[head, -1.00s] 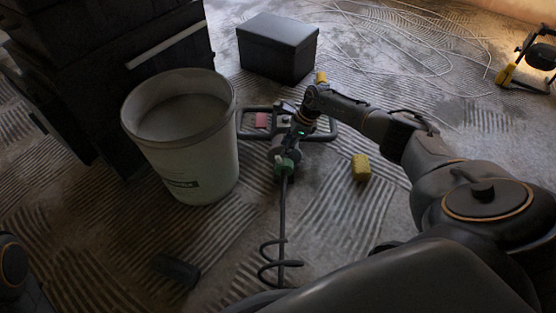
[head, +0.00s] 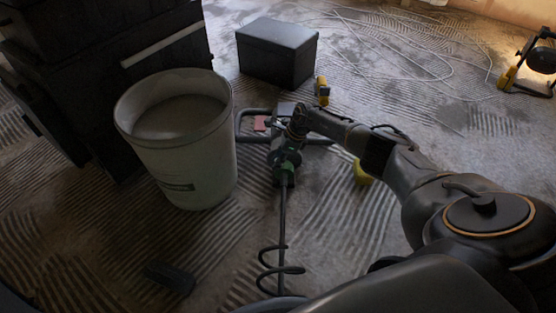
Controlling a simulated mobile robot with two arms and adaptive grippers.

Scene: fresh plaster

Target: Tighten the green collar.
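The green collar (head: 284,168) sits where the mixer's shaft meets its body. The mixer (head: 253,139) lies on the floor in the middle of the head view, with a dark frame handle at the back. Its paddle rod (head: 282,225) runs toward me and ends in a spiral. My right gripper (head: 285,157) is over the mixer body, right at the collar's far side. Its fingers are dark and small against the mixer, so I cannot tell whether they touch the collar or how far they are open. My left gripper is not in the view.
A whitish bucket (head: 190,150) stands left of the mixer. A black box (head: 278,65) stands behind it. A yellow sponge (head: 362,173) is partly hidden by my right arm. A yellow item (head: 321,88) lies by the box. A dark block (head: 170,277) lies front left. Cable loops (head: 400,45) lie behind.

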